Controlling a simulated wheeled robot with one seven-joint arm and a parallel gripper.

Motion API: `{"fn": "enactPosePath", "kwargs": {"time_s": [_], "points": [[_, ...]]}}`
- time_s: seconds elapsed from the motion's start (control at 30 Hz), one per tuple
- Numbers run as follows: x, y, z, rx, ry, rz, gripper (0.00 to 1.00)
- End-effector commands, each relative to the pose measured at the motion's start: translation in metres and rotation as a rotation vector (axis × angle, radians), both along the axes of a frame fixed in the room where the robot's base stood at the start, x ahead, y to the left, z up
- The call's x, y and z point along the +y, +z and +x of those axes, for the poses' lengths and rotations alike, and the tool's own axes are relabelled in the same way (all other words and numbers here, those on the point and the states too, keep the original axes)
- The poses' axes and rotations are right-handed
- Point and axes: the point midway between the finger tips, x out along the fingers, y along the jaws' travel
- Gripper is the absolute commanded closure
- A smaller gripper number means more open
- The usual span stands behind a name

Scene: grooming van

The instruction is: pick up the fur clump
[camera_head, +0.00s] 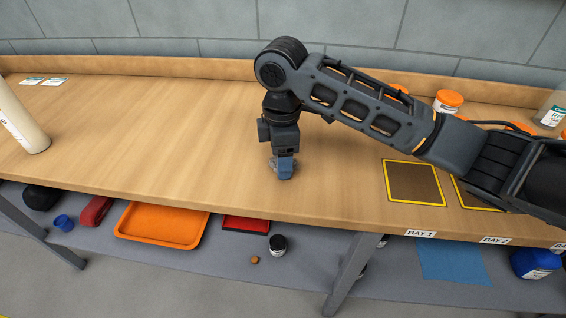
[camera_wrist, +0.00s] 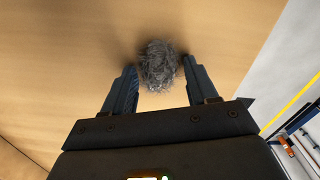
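The fur clump (camera_wrist: 160,66) is a grey, fuzzy ball on the wooden worktop, seen in the wrist view. My gripper (camera_wrist: 158,82) is open, with one finger on each side of the clump near the fingertips. The clump lies between and slightly beyond the tips; I cannot tell whether either finger touches it. In the head view my gripper (camera_head: 283,172) points down at the middle of the worktop (camera_head: 150,130). The clump is mostly hidden there behind the gripper.
Two yellow-edged bays, one a dark square (camera_head: 414,181), lie to the right. Orange-lidded jars (camera_head: 448,101) stand behind my arm. A pale bottle (camera_head: 20,118) stands at the left. An orange tray (camera_head: 162,225) sits on the lower shelf.

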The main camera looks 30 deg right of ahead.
Motion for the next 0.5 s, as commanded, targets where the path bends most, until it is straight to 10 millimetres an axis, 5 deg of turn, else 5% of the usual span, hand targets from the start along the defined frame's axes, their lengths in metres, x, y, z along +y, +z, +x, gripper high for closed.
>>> {"fn": "enactPosePath", "kwargs": {"time_s": [0.5], "points": [[0.0000,0.0004,0.0001,0.000,0.000,0.000,0.88]]}}
